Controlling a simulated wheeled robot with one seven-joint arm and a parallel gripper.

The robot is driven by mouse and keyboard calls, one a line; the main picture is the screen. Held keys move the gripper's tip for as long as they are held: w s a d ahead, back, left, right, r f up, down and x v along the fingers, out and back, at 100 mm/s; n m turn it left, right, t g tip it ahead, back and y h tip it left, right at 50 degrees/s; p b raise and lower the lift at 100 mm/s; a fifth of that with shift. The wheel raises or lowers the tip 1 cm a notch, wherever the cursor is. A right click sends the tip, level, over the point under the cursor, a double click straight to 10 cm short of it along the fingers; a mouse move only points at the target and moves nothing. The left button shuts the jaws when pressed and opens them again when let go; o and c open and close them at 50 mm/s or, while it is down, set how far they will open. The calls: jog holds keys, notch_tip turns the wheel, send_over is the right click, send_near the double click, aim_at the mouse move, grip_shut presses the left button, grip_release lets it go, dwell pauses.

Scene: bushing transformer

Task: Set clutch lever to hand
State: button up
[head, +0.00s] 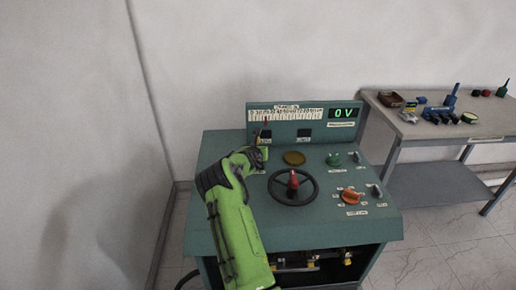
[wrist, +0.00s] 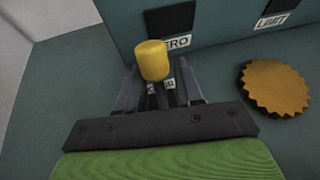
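A lever with a yellow cylindrical knob (wrist: 153,60) stands on the green console (head: 225,225), below the ZERO label. I take it to be the clutch lever; the small label behind it is partly hidden, so I cannot read its setting. My gripper (wrist: 157,84) points at the lever with its two dark fingers apart, one on each side of the knob's lower end. I see no clear contact. In the head view my gripper (head: 258,154) is at the console's upper left, and the arm hides much of the lever area.
A dark handwheel (head: 292,187) with a red centre is right of my arm. The display (head: 345,113) reads 0 V. A side table (head: 437,177) holds tools.

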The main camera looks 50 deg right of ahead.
jog(key=shift+w+d+f, duration=0.1)
jog(key=shift+w+d, duration=0.1)
jog(key=shift+d, duration=0.1)
grip_shut()
